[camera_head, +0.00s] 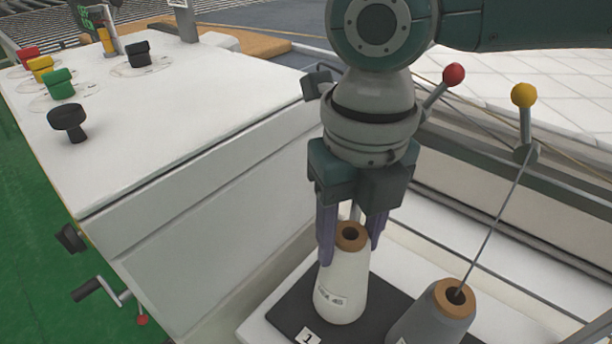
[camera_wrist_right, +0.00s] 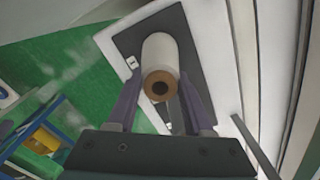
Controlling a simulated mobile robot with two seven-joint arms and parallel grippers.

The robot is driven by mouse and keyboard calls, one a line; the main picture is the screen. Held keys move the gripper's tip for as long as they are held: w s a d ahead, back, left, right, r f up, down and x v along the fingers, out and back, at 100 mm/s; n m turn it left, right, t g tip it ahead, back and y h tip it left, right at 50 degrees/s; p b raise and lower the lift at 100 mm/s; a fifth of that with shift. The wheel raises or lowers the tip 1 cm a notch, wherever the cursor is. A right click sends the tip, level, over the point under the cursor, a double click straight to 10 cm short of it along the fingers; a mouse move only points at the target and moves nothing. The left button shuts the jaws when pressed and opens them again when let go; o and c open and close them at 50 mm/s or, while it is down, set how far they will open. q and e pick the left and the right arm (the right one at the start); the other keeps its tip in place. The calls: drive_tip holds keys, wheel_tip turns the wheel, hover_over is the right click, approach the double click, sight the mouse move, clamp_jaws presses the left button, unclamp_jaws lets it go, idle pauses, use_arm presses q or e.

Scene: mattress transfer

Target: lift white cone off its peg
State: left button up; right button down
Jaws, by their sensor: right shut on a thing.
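The white cone (camera_head: 342,285) has a brown top ring with a dark hole and a small printed label. It stands upright, or very nearly so, over a black plate (camera_head: 283,312); I cannot tell whether its base touches. My right gripper (camera_head: 350,247) comes down from above, its two purple fingers shut on the cone's upper part from both sides. The wrist view shows the cone (camera_wrist_right: 160,52) end-on between the fingers of the right gripper (camera_wrist_right: 162,85). The peg inside the cone is hidden. My left gripper is not in view.
A grey cone (camera_head: 432,318) with a thread rising from it stands close on the right. A white machine housing (camera_head: 180,120) with colored knobs is on the left. Levers with a red ball (camera_head: 453,74) and a yellow ball (camera_head: 524,95) stand right of my arm.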

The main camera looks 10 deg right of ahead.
drive_tip(key=shift+r, duration=0.1)
idle(0.5)
wheel_tip(320, 180, up, 20)
idle(0.5)
